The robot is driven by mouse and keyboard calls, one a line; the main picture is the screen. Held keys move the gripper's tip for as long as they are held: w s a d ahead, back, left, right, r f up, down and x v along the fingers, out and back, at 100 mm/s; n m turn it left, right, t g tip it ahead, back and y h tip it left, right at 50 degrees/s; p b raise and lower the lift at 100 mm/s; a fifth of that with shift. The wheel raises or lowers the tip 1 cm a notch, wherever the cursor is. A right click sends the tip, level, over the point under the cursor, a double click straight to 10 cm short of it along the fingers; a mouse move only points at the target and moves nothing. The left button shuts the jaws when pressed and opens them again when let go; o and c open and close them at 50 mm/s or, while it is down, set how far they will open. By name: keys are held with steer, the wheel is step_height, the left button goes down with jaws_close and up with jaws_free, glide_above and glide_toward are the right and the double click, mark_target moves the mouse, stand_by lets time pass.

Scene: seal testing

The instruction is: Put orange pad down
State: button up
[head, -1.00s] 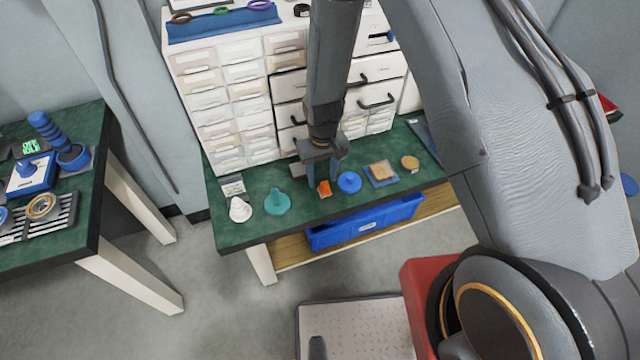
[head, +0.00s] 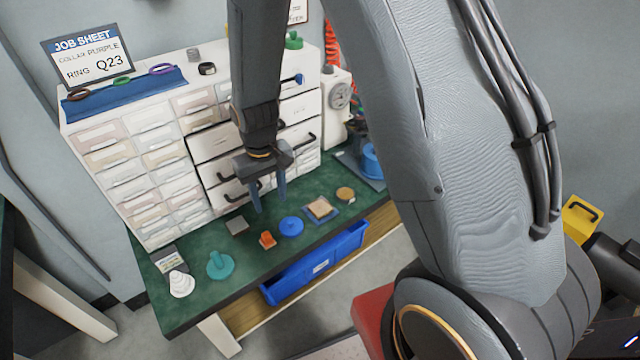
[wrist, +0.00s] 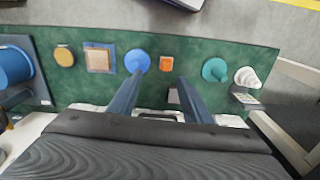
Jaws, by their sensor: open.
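The orange pad (head: 267,239) lies on the green bench top, between a teal cone-shaped piece (head: 220,265) and a blue round piece (head: 291,226). My gripper (head: 269,205) is open and empty, raised above the bench behind the pad, with its fingers pointing down. In the wrist view the orange pad (wrist: 166,63) lies clear of the fingers, beyond the gap between the fingertips (wrist: 160,79). Nothing touches the pad there.
The green bench (head: 205,295) also holds a white stepped cone (head: 181,284), a tan square on a blue mat (head: 320,208), a tan disc (head: 345,194) and a grey square (head: 237,225). A drawer cabinet (head: 150,160) stands behind. A blue bin (head: 318,264) sits below.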

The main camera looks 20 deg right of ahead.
steer(key=s+d+r+m, duration=0.2)
steer(key=s+d+r, duration=0.8)
steer(key=s+r, duration=0.3)
steer(key=shift+s+d+r+m+t, duration=0.3)
steer(key=shift+r+t, duration=0.1)
steer(key=shift+r, duration=0.1)
steer(key=shift+w, duration=0.15)
steer(key=shift+c, duration=0.3)
